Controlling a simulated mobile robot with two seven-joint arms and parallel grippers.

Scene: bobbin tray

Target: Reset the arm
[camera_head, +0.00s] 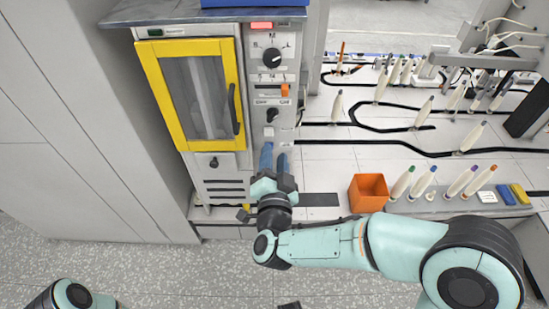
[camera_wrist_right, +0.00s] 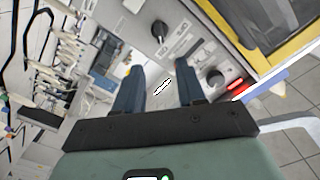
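My right arm comes in from the lower right of the head view. Its gripper (camera_head: 274,150) points up at the lower part of the grey control panel (camera_head: 271,98). Its two blue fingers are apart. In the right wrist view the gripper (camera_wrist_right: 158,70) also shows open, with a clear gap and nothing gripped between the fingers. The panel lies beyond the fingertips; I cannot tell whether they touch it. Only a rounded joint of my left arm shows at the bottom left of the head view; its gripper is out of frame.
A yellow-framed glass door (camera_head: 157,97) with a dark handle stands left of the panel. An orange bin (camera_head: 368,194) and several upright pale bobbins (camera_head: 402,183) stand on the white bench to the right. Grey floor (camera_head: 150,270) lies open in front.

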